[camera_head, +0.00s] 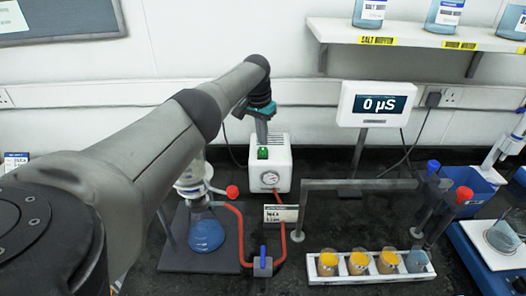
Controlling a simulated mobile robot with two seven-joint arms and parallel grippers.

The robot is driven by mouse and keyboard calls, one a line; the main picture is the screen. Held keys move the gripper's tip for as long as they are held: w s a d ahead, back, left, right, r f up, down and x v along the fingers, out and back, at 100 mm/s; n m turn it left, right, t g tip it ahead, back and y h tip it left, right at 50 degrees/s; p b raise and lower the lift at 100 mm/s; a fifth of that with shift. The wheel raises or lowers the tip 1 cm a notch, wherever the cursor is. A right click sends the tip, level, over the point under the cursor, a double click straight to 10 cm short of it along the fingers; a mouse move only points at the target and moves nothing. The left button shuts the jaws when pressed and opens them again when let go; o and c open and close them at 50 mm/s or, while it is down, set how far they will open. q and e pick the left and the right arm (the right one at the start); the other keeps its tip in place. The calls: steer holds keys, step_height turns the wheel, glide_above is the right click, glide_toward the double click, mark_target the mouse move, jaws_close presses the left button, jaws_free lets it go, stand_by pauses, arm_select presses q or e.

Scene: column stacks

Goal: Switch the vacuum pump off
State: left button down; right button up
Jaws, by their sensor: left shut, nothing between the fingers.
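The vacuum pump (283,163) is a white box with a round gauge (270,178) on its front. It stands at the back of the dark bench, a little left of the picture's middle. A green switch (263,153) shows on its top. My left arm reaches in from the left, and my left gripper (262,141) points down just above or at the switch. Its fingers are shut and empty. I cannot tell whether the fingertips touch the switch. My right gripper is out of view.
A column over a flask of blue liquid (207,236) stands left of the pump, partly behind my arm. A red hose (283,240) with a blue-handled valve runs in front. A rack of vials (400,272) and a meter (375,104) are to the right.

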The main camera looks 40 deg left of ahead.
mark_target(263, 149)
arm_select(q)
steer(key=shift+f+b, duration=0.65)
steer(key=shift+f, duration=0.3)
stand_by(0.7)
step_height(263, 149, up, 7)
steer(key=p, duration=0.7)
steer(key=shift+r, duration=0.1)
stand_by(0.6)
